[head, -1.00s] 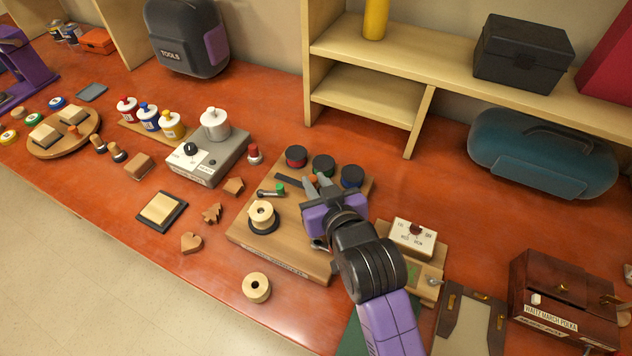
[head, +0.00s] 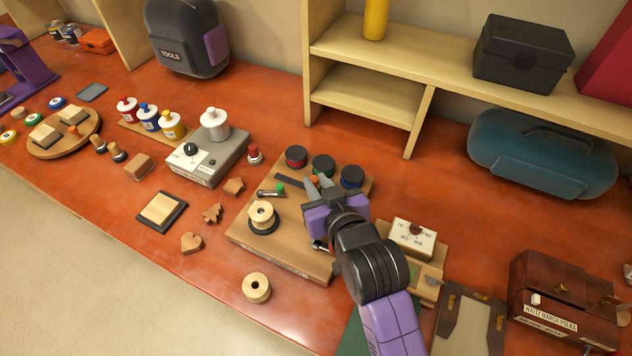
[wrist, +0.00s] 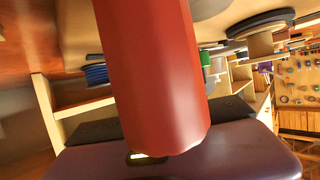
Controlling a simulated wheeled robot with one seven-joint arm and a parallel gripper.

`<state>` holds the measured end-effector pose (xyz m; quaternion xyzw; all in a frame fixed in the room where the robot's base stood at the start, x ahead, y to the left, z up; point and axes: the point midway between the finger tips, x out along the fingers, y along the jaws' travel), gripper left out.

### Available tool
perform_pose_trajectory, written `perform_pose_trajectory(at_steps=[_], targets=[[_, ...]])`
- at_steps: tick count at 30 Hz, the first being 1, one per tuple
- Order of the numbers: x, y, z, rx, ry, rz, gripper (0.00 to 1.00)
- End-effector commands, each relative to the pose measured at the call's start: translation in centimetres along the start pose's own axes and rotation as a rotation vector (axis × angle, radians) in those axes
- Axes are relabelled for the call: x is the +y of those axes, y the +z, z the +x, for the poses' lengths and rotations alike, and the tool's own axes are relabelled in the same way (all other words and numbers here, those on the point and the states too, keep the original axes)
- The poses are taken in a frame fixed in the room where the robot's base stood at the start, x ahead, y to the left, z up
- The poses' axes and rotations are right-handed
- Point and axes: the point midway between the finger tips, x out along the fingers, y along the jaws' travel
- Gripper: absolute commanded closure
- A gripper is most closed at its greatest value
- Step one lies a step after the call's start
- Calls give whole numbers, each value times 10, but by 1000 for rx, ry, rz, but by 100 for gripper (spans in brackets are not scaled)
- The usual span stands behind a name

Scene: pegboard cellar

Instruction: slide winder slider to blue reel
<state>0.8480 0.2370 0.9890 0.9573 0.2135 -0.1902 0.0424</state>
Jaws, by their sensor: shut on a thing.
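The winder is a wooden board (head: 285,257) with red (head: 296,156), green (head: 323,165) and blue (head: 352,176) reels along its back edge. A dark slot (head: 289,182) runs along it in front of them. My gripper (head: 317,184) is low over the slot, shut on the orange-red slider knob (head: 313,181), in front of the green and blue reels. In the wrist view the red knob (wrist: 155,75) fills the middle, and a blue reel edge (wrist: 97,74) shows to its left. The slider's base is hidden by my gripper.
A green-tipped crank (head: 280,188) and a wooden spool (head: 262,215) on a dark disc stand on the board, left of my gripper. A loose spool (head: 256,288) lies in front. A dial box (head: 412,238) is close on the right. The bench behind the reels is clear.

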Motion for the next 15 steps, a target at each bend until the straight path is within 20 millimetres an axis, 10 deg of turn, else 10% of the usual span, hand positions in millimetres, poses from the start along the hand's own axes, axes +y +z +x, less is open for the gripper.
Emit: perform_pose_trajectory(at_steps=[15], targets=[[50, 20, -47, -3, 2, 0, 100]])
